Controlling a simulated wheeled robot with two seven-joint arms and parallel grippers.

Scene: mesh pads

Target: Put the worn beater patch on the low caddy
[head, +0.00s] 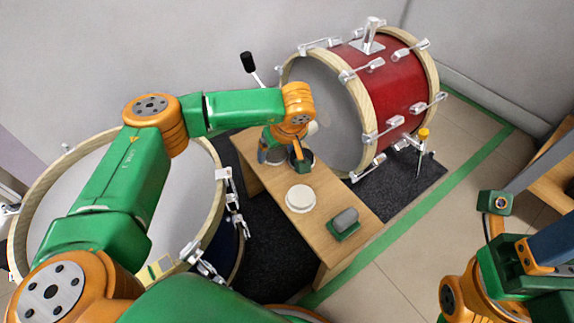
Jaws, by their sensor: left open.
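A small pale round patch (313,128), probably the worn beater patch, shows at the grey head of the red bass drum (395,88), partly hidden behind my left gripper. A fainter round mark (325,118) shows beside it. My left gripper (302,152) is open in front of the drum head, above the far end of a low wooden bench, likely the low caddy (255,178). I cannot tell whether the gripper touches the patch. My right arm is at the lower right; its gripper (496,203) shows only in part, its fingers unclear.
On the bench are a cream round tin (300,198), a green-based block with a grey top (344,222), and dark round containers (270,154) by the left gripper. A second drum (178,195) stands at left. A black mat (262,260) lies under the bench.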

